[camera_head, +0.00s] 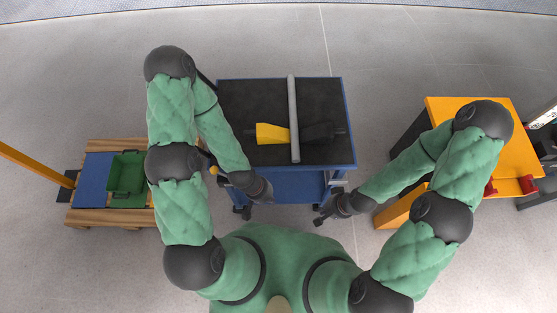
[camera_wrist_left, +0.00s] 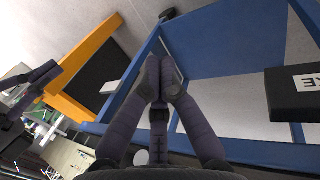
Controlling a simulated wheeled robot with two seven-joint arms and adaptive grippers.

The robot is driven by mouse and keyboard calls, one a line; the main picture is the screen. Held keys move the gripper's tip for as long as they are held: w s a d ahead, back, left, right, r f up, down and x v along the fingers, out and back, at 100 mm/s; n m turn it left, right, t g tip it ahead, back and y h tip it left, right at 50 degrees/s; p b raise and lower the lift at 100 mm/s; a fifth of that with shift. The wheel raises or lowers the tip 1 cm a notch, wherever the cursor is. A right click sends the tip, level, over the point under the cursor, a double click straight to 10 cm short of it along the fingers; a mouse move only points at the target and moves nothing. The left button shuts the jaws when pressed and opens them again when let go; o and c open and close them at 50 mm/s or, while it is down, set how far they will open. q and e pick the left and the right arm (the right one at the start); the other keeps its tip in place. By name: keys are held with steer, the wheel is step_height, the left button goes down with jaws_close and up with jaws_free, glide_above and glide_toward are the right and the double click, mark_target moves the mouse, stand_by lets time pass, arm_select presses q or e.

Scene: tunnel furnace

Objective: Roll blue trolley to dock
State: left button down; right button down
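The blue trolley (camera_head: 283,186) stands in the middle of the head view, directly in front of me. Its top carries a dark mat, and its blue frame (camera_wrist_left: 215,17) also fills much of the left wrist view. My left gripper (camera_wrist_left: 161,72) has its fingertips drawn together, overlapping the blue frame in that view; I see no object clearly between them, and contact is unclear. In the head view my left gripper (camera_head: 266,197) is at the trolley's near left side. My right gripper (camera_head: 328,209) is near its near right corner; its fingers are too small to read. No dock is clearly identifiable.
A grey bar (camera_head: 293,118) and a yellow piece (camera_head: 271,134) lie on the trolley top. A wooden platform with a green bin (camera_head: 127,173) is at left. An orange table (camera_head: 481,115) stands at right. Grey floor beyond the trolley is clear.

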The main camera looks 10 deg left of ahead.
arm_select(q)
steer(key=c, duration=0.9)
jaws_free()
step_height(320, 180, up, 7)
steer(key=p, duration=0.9)
glide_above(259, 171)
steer(key=s+d, duration=0.1)
steer(key=s, duration=0.1)
steer(key=w+a+r, duration=0.1)
steer(key=w+a, duration=0.2)
steer(key=w+a+r+p, duration=0.1)
steer(key=w+a+r, duration=0.1)
steer(key=w+a, duration=0.1)
steer(key=w+a+r, duration=0.2)
steer(key=w+a, duration=0.2)
steer(key=shift+a, duration=0.3)
steer(key=w+a+r+y+p, duration=0.1)
steer(key=w+a+r, duration=0.3)
steer(key=a+r, duration=0.6)
steer(key=w+a+r+y+p, duration=0.1)
steer(key=w+a+r, duration=0.2)
steer(key=a+r, duration=0.7)
steer(key=f, duration=1.3)
steer(key=shift+w+a, duration=0.25)
steer(key=shift+a, duration=0.1)
steer(key=shift+c, duration=0.2)
jaws_close()
